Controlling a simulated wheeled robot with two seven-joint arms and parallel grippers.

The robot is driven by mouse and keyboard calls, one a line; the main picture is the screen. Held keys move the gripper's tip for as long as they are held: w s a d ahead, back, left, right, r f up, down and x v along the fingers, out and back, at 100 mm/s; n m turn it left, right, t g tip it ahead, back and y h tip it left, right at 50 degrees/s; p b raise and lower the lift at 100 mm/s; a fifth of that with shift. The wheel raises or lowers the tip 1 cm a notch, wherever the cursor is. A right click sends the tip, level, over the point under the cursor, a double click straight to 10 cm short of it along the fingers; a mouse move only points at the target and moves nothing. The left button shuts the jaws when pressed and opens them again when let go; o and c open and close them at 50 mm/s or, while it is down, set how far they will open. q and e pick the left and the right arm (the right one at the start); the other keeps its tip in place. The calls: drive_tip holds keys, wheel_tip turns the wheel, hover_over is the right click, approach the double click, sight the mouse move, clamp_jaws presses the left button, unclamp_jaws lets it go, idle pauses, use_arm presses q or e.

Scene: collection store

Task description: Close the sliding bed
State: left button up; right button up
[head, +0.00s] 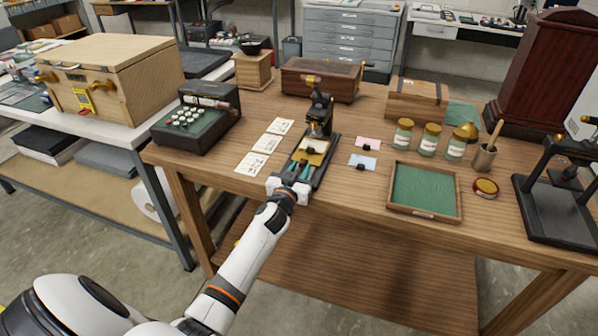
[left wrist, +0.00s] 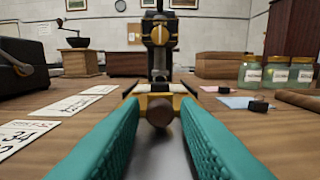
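A small black press (head: 319,112) with brass parts stands on the wooden table. Its sliding bed (head: 309,158), with a brass-coloured surface, lies on dark rails on the near side of the upright. In the left wrist view the press (left wrist: 160,40) rises straight ahead, and a round brown knob (left wrist: 160,111) faces me at the front of the bed. My left gripper (head: 299,170) is at the near end of the rails. Its teal fingers (left wrist: 160,118) are open on either side of the knob, with a gap showing at each side. My right gripper is not in view.
Printed cards (head: 266,143) lie left of the press; pink (head: 368,142) and blue (head: 363,161) slips lie right. A green-lined tray (head: 391,200) and glass jars (head: 428,140) stand farther right. A black keyed machine (head: 197,122) is at the left edge.

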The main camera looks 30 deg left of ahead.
use_arm(q)
drive_tip(key=shift+o, duration=0.8)
drive_tip(key=shift+s, duration=0.1)
drive_tip(key=shift+s+d, duration=0.1)
drive_tip(key=shift+s, duration=0.1)
drive_tip(key=v, duration=1.1)
drive_tip(key=shift+s, duration=0.25)
